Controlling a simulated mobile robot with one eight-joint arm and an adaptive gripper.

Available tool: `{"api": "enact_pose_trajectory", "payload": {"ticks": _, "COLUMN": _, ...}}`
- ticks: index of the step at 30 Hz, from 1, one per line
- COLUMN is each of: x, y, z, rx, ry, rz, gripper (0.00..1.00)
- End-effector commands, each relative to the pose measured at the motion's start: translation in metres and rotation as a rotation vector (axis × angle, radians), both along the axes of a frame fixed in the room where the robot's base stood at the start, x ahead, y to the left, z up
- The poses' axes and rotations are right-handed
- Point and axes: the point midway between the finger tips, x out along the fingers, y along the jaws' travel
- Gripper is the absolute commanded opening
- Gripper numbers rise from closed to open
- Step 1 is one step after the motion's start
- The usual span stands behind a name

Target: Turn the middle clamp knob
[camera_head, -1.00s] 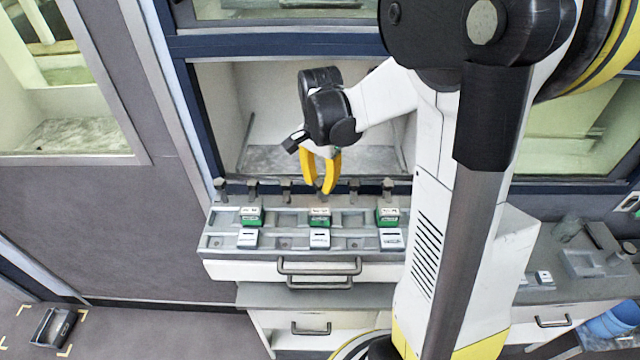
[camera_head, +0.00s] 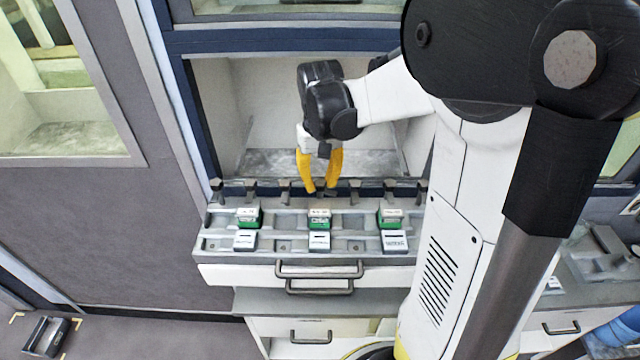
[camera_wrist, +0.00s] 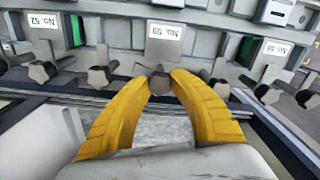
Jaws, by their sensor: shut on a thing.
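A row of dark clamp knobs runs along the back edge of a grey fixture (camera_head: 215,240). The middle clamp knob (camera_wrist: 160,84) sits between the tips of my gripper's two yellow fingers in the wrist view, below a white numbered label. My gripper (camera_head: 320,190) points down at the middle of the row in the head view, and its fingers partly hide that knob there. The fingertips are closed on the knob from both sides. Neighbouring knobs (camera_wrist: 98,78) and (camera_wrist: 220,88) stand clear outside the fingers.
Green and white blocks (camera_head: 320,218) and white tags (camera_head: 319,240) sit on the fixture in front of the knobs. An open chamber (camera_head: 270,110) with a blue frame lies behind. A drawer handle (camera_head: 318,268) is in front. A black tray (camera_head: 46,338) lies on the floor.

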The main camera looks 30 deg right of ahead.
Motion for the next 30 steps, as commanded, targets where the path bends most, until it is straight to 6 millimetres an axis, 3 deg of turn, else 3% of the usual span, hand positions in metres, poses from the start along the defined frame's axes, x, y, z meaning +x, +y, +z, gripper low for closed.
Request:
{"api": "enact_pose_trajectory", "payload": {"ticks": 12, "x": -0.0003, "y": 0.0000, "z": -0.0005, "rx": 0.000, "ry": 0.000, "rz": 0.266, "gripper": 0.00}}
{"api": "enact_pose_trajectory", "payload": {"ticks": 30, "x": -0.0004, "y": -0.0001, "z": -0.0001, "rx": 0.000, "ry": 0.001, "rz": 0.342, "gripper": 0.00}}
